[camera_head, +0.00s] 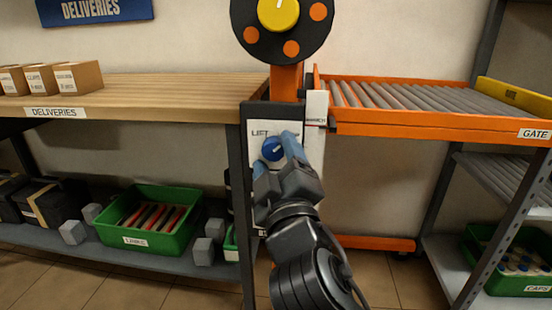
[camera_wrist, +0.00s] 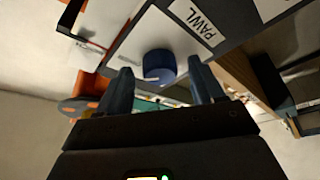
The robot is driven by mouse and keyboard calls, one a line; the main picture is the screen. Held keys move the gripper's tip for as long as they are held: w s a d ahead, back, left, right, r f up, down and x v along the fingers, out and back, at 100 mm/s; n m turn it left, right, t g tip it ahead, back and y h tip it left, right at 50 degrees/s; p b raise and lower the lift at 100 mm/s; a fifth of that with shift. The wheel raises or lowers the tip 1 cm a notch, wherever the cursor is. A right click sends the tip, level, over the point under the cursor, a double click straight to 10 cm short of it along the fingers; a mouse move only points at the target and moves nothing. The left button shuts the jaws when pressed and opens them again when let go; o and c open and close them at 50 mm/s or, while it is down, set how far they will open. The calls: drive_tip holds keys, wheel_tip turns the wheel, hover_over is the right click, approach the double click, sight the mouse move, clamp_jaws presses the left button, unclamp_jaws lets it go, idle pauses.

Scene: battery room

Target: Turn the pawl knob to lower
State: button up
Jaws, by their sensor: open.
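The blue pawl knob (camera_head: 272,149) sits on a white panel (camera_head: 262,131) marked "LIFT"; the wording to the right is partly hidden by my gripper. A pale pointer line on the knob aims up and to the right. In the wrist view the knob (camera_wrist: 159,66) stands out beside a "PAWL" label (camera_wrist: 197,21). My gripper (camera_head: 276,152) is at the panel with its blue fingers apart. In the wrist view the fingertips (camera_wrist: 159,78) lie to either side of the knob, with gaps visible; I cannot tell whether either one touches it.
An orange post carries a black disc (camera_head: 291,50) with a yellow knob above the panel. A wooden deliveries bench (camera_head: 150,88) stands at left, with a green bin (camera_head: 150,240) below. An orange roller conveyor (camera_head: 430,118) with a gate stands at right.

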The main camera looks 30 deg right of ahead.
drive_tip(key=v, duration=0.7)
drive_tip(key=shift+s, duration=0.3)
drive_tip(key=shift+a+f, duration=0.1)
drive_tip(key=shift+f, duration=0.1)
drive_tip(key=s+f+g+y, duration=0.3)
drive_tip(key=s+f+y, duration=0.3)
drive_tip(key=s+f, duration=0.85)
drive_tip(key=s+d+f+m+g, duration=0.2)
drive_tip(key=s+m, duration=0.5)
drive_tip(key=s, duration=1.2)
wheel_tip(320, 180, up, 26)
drive_tip(key=p, duration=2.6)
drive_tip(key=shift+w+r, duration=0.25)
drive_tip(key=shift+w, duration=0.1)
drive_tip(key=shift+f, duration=0.15)
